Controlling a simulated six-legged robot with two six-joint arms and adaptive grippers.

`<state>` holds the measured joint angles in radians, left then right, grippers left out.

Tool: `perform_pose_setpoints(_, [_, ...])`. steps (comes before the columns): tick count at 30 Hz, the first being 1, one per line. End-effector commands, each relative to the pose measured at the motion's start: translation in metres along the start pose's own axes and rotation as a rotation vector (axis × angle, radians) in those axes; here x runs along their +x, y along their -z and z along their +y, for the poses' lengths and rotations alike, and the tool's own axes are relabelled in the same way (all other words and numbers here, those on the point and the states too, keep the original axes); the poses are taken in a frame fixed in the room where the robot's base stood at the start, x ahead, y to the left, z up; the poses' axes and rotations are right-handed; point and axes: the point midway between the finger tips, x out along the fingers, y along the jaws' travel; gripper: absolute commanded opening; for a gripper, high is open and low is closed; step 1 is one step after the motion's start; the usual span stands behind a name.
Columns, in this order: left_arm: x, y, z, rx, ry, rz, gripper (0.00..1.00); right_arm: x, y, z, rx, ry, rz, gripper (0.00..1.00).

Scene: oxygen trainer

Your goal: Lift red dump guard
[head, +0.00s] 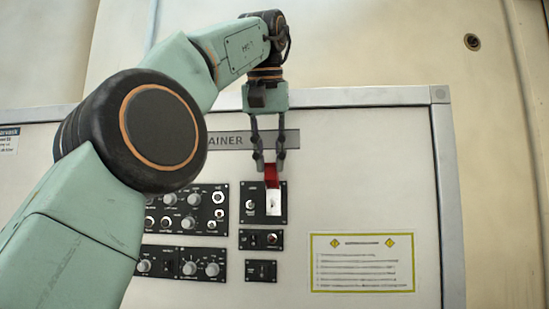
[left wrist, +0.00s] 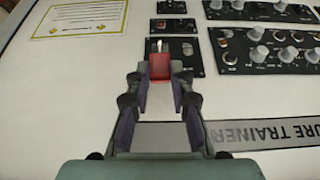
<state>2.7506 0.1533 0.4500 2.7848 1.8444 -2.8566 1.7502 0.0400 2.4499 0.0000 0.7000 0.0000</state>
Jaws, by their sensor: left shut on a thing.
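The red dump guard (head: 271,175) is at the top of a white switch plate (head: 274,207) on a small black panel, and it stands raised. The plate below it is bare, with a small toggle on it. My left gripper (head: 269,168) comes down from above, its two fingertips on either side of the guard, shut on it. In the left wrist view the guard (left wrist: 160,67) sits between the fingertips (left wrist: 160,82), with the pale plate (left wrist: 157,46) beyond it. My right gripper is not in view.
Black panels with several knobs (head: 184,209) lie to the left of the guard. Small switch panels (head: 261,240) are below it. A yellow-bordered placard (head: 362,262) is at the lower right. A grey name strip (head: 307,140) runs behind my fingers.

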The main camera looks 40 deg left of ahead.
Motion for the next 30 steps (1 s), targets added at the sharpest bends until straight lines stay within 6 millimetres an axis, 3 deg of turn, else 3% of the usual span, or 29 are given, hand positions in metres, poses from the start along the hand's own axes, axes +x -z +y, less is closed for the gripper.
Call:
perform_pose_setpoints(16, [-0.0006,-0.0025,-0.0011,0.001,0.000,-0.010,0.00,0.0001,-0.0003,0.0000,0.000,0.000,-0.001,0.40])
perform_pose_setpoints(17, [-0.0006,-0.0023,-0.0010,0.001,0.000,-0.010,0.23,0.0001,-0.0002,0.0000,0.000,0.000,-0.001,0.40])
perform_pose_setpoints(18, [-0.0005,-0.0022,-0.0009,0.001,0.000,-0.010,0.27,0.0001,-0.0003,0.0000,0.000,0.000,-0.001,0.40])
perform_pose_setpoints(24, [-0.0006,-0.0012,-0.0003,0.001,0.000,-0.009,0.43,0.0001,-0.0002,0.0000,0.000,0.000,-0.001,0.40])
perform_pose_setpoints(30, [-0.0002,-0.0002,0.0003,0.001,0.000,-0.008,0.43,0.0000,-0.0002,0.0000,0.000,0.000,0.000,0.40])
